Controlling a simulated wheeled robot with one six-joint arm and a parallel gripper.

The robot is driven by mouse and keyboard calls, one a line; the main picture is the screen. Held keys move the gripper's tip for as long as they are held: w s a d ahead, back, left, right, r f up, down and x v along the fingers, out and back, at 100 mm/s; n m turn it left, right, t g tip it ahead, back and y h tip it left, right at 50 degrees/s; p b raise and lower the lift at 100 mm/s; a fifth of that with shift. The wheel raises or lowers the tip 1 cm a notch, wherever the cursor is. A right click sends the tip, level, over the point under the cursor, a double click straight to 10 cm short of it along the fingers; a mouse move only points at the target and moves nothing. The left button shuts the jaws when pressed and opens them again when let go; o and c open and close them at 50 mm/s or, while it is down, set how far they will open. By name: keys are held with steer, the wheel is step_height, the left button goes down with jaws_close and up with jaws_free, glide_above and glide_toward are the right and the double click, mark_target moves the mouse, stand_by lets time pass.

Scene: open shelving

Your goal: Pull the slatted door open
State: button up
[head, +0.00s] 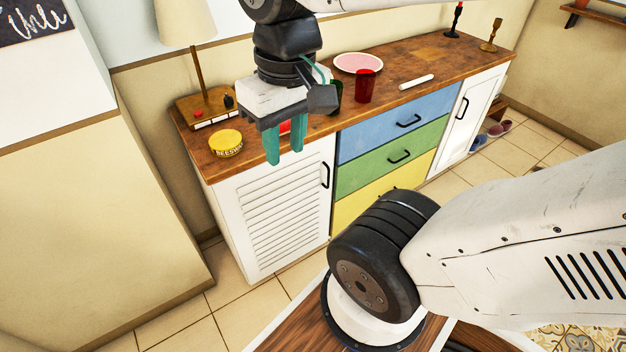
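The white slatted door (268,222) is at the left end of the wooden-topped sideboard and looks closed, flush with the front. Its black handle (325,175) is upright near the door's upper right edge.
Blue (385,128), green and yellow drawers are right of the door, then a plain white door (467,118). The top (420,58) holds a yellow tin (226,142), a lamp (197,70), a red cup (365,86) and a pink plate (358,62).

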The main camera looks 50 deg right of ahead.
steer(key=w+d+f+m+y, duration=1)
steer(key=w+d+f+m, duration=0.2)
steer(key=w+d+f, duration=0.2)
steer(key=s+d+f+m+t+h, duration=0.2)
steer(key=d+f+m+t, duration=0.75)
steer(key=f, duration=0.65)
steer(key=s+d+f+m+t+h, duration=0.1)
steer(key=d+f+m+t+h, duration=0.1)
steer(key=d+f+m+t, duration=0.95)
steer(key=w+f+n+g, duration=0.1)
steer(key=w+f+g, duration=0.2)
steer(key=w, duration=0.3)
steer(key=shift+w+d+f+n+g, duration=0.15)
steer(key=shift+w+f+n+g, duration=0.25)
steer(key=shift+g, duration=0.4)
jaws_close()
